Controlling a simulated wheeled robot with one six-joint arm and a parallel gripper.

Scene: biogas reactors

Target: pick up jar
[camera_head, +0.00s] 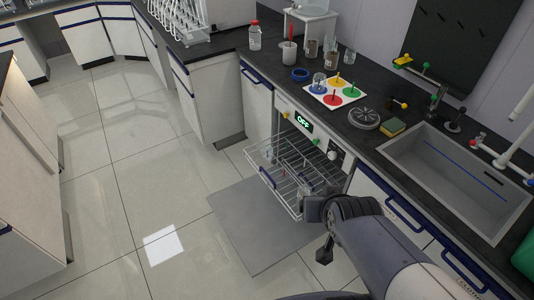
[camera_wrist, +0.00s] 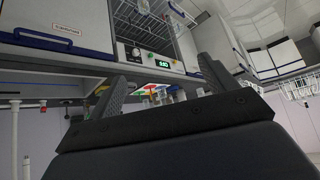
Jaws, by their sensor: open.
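Several jars stand on the dark counter at the back. A brownish jar (camera_head: 312,48) and another brownish jar (camera_head: 330,59) stand close together, with a clear one (camera_head: 348,58) to their right. A clear glass jar (camera_head: 319,82) stands on the blue spot of a white mat. I cannot tell which is the task's jar. My gripper (camera_wrist: 161,72) is open, with two dark fingers apart and nothing seen held between them. In the head view, my gripper end is at the right front of the pulled-out wire rack, well below and away from the counter jars.
The open dishwasher's wire rack (camera_head: 290,178) juts over the floor, holding some clear glassware. The white mat (camera_head: 310,94) has coloured spots and pegs. A sink (camera_head: 460,170), yellow sponge (camera_head: 393,125) and red-capped bottle (camera_head: 255,36) are on the counter. Floor at left is clear.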

